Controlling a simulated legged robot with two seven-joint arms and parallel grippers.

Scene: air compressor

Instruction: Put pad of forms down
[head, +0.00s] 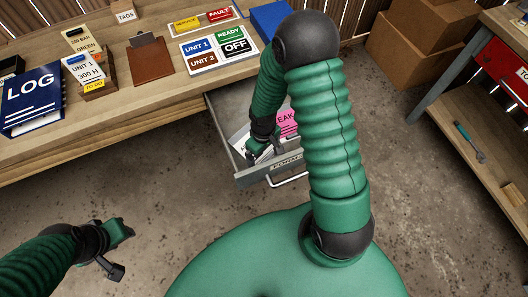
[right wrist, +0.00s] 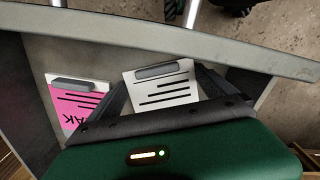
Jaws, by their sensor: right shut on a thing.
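A white pad of forms (right wrist: 165,88) with dark printed lines and a grey clip lies between the fingers of my right gripper (right wrist: 168,92). In the head view, the right gripper (head: 262,150) reaches down into the open drawer (head: 218,118), and part of the white pad (head: 240,138) shows beside it. The gripper is shut on this pad. Whether the pad touches the drawer floor is unclear. A pink pad (right wrist: 75,105) with a similar clip lies beside it in the drawer. My left gripper (head: 122,236) hangs over the floor at lower left; its jaw state is unclear.
The drawer front (head: 255,176) has a label and a metal handle (head: 290,180). The bench above holds a blue log binder (head: 33,100), a status board (head: 218,48), a clipboard (head: 150,62) and several cards. Cardboard boxes (head: 410,45) and a second bench (head: 455,120) stand at right.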

